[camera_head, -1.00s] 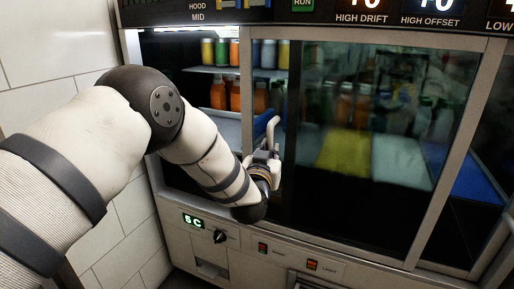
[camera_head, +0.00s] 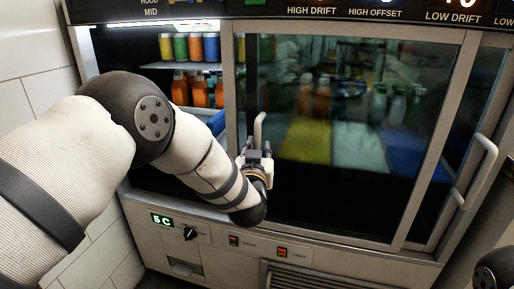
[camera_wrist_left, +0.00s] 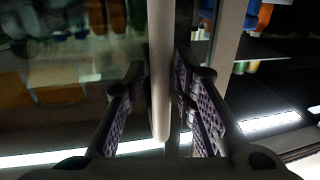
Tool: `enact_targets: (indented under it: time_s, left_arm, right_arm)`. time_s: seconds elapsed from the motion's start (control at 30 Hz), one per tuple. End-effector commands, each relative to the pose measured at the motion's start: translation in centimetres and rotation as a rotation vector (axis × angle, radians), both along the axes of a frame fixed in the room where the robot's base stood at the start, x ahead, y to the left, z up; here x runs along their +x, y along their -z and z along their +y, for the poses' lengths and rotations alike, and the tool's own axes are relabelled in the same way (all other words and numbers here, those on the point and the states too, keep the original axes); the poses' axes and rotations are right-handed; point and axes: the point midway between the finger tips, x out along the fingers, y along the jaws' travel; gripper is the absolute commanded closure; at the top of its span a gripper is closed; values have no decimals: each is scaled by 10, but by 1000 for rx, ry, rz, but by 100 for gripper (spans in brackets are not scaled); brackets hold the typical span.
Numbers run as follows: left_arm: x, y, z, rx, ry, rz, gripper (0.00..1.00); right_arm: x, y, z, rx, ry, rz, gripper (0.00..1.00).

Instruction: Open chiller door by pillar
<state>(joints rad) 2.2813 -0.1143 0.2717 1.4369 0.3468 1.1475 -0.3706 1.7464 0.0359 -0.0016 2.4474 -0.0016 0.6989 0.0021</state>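The chiller's glass sliding door (camera_head: 300,200) has a metal frame (camera_head: 232,95) and a light vertical handle (camera_head: 259,128) near its left edge. My left gripper (camera_head: 258,158) is at that handle, low on it. In the left wrist view the handle (camera_wrist_left: 160,75) runs between the two ridged fingers of the left gripper (camera_wrist_left: 162,75), which sit close on both sides of it. The chiller stands partly open at the left, showing bottles (camera_head: 200,93) on lit shelves. My right gripper is not in view.
A second handle (camera_head: 482,165) is on the right side of the chiller. A panel with a green "5 C" display (camera_head: 162,219), a knob (camera_head: 190,234) and red switches lies below the door. A white tiled wall (camera_head: 30,45) stands close at left.

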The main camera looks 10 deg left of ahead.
Motion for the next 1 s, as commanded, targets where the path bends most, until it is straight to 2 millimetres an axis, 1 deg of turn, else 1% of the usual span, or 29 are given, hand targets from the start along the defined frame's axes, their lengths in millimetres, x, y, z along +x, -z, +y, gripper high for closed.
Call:
enact_targets:
  time_s: [0.27,0.37,0.47,0.6,0.73,0.8,0.87,1.0]
  left_arm:
    - [0,-2,1,0,-2,-4,65]
    - [-5,-2,0,0,-1,-3,65]
    - [-24,-2,-3,2,0,-1,65]
    - [-64,-1,-8,2,2,0,65]
    - [-95,-2,-11,1,1,-1,65]
    - [-107,-2,-12,1,1,-2,65]
    - [-114,-2,-13,1,0,-2,65]
    - [-120,-2,-14,0,-1,-2,65]
  right_arm:
    - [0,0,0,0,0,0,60]
    - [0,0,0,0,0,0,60]
    - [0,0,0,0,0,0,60]
    - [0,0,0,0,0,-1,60]
    - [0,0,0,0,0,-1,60]
    - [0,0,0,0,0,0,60]
    - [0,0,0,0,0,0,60]
    - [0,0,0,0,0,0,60]
